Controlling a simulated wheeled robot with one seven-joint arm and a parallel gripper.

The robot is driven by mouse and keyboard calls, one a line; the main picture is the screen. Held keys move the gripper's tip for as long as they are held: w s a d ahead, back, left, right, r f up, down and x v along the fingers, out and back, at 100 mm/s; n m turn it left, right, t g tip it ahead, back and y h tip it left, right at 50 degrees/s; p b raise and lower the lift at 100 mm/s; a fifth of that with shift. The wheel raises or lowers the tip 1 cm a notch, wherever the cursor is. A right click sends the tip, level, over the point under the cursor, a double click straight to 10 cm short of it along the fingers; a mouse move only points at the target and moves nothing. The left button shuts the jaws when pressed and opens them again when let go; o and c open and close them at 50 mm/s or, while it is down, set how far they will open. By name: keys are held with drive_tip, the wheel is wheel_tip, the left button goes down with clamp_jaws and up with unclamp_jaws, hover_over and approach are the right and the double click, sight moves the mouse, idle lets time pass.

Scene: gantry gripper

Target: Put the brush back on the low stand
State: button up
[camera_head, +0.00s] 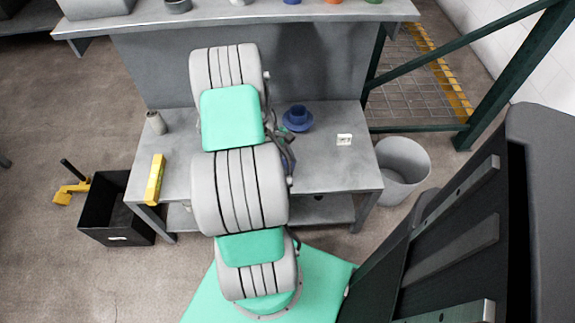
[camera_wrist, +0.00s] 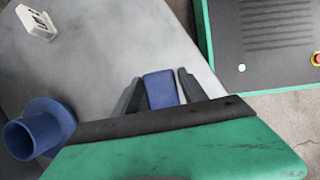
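My gripper (camera_wrist: 160,82) is low over the table. Its two dark fingers are apart, with a blue block-shaped piece (camera_wrist: 161,88) between them. The lower end of the piece is hidden by my gripper's body. I cannot tell if the fingers press on it or what it belongs to. In the head view my arm hides most of this spot. No brush can be told for certain; a yellow piece with a black handle (camera_head: 72,180) is on the floor at the left. The low stand may be the low grey table (camera_head: 330,175).
A blue flanged cup (camera_head: 297,118) and a white block (camera_head: 344,139) stand on the table. A grey cylinder (camera_head: 156,122) and a yellow bar (camera_head: 155,179) are at its left. A black bin (camera_head: 115,236) and a grey bucket (camera_head: 403,165) stand beside it.

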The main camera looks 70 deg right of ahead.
drive_tip(key=shift+o, duration=1)
